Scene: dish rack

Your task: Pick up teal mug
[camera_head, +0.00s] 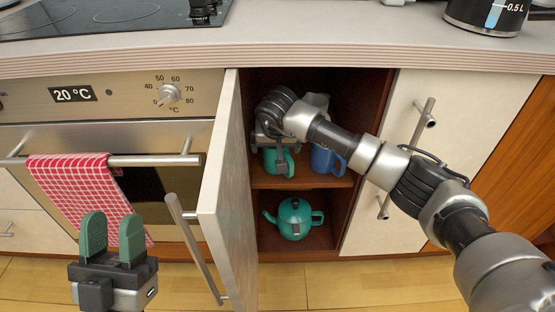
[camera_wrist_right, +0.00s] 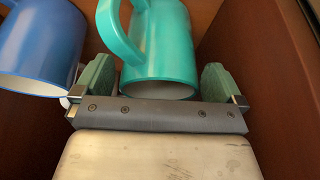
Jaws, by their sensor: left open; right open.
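The teal mug (camera_head: 288,161) stands on the upper shelf of the open cabinet, partly hidden behind my right gripper (camera_head: 271,156). In the right wrist view, the teal mug (camera_wrist_right: 168,45) lies between the two green fingers of my right gripper (camera_wrist_right: 157,82). The gripper is open, with a small gap on each side of the mug. The mug's handle points up and to the left there. My left gripper (camera_head: 112,228) is open and empty in front of the oven, outside the cabinet.
A blue mug (camera_head: 326,160) stands close beside the teal mug; it also shows in the right wrist view (camera_wrist_right: 38,42). A teal teapot (camera_head: 294,218) sits on the lower level. The open cabinet door (camera_head: 226,200) stands on the left. A checked towel (camera_head: 80,190) hangs on the oven handle.

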